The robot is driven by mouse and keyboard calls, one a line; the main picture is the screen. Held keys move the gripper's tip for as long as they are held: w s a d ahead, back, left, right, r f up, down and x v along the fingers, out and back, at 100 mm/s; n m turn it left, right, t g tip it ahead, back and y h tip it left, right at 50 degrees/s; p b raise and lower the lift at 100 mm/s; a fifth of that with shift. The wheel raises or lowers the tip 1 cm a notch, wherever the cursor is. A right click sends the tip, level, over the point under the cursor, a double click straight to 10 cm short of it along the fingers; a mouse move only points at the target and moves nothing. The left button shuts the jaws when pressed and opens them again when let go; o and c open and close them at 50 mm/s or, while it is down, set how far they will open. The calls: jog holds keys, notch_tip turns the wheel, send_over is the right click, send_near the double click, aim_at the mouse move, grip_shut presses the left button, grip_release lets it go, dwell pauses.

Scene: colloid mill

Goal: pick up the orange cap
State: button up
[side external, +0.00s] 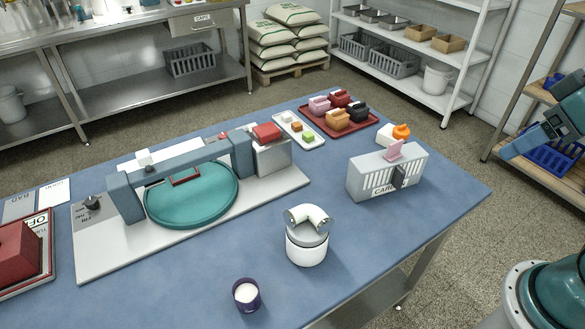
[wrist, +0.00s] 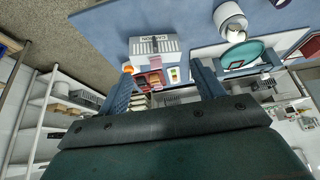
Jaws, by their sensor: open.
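The orange cap (side external: 401,131) sits on a small white block (side external: 386,136) near the far right edge of the blue table, behind the grey labelled box. It also shows small in the wrist view (wrist: 128,69), near the tip of the left finger. My gripper (wrist: 160,72) is open, with its two blue fingers apart and nothing held between them. It is well away from the cap.
The grey box (side external: 372,178) with a pink piece on top stands in front of the cap. A red tray (side external: 371,123) of coloured pieces lies left of it. The right-front tabletop is clear.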

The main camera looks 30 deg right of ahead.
jog(key=shift+o, duration=0.4)
jog(key=shift+w, duration=0.1)
jog(key=w+d+r+n+g, duration=0.1)
jog(key=w+d+n, duration=0.3)
jog(key=w, duration=0.6)
jog(key=w+d+r+n+g, duration=0.25)
jog(key=w+n, duration=0.25)
jog(key=w, duration=0.5)
jog(key=w+d+f+n+g, duration=0.2)
jog(key=w+d+f+n, duration=0.7)
jog(key=w+d+f, duration=0.4)
notch_tip(320, 180, down, 3)
jog(key=w, duration=0.2)
jog(key=shift+w+d, duration=0.15)
jog(key=shift+w, duration=0.15)
send_over(401, 131)
jog(key=w, duration=0.1)
jog(key=shift+d+f, duration=0.2)
jog(key=shift+f, duration=1.9)
jog(key=shift+d+f, duration=0.2)
jog(key=shift+f, duration=1.9)
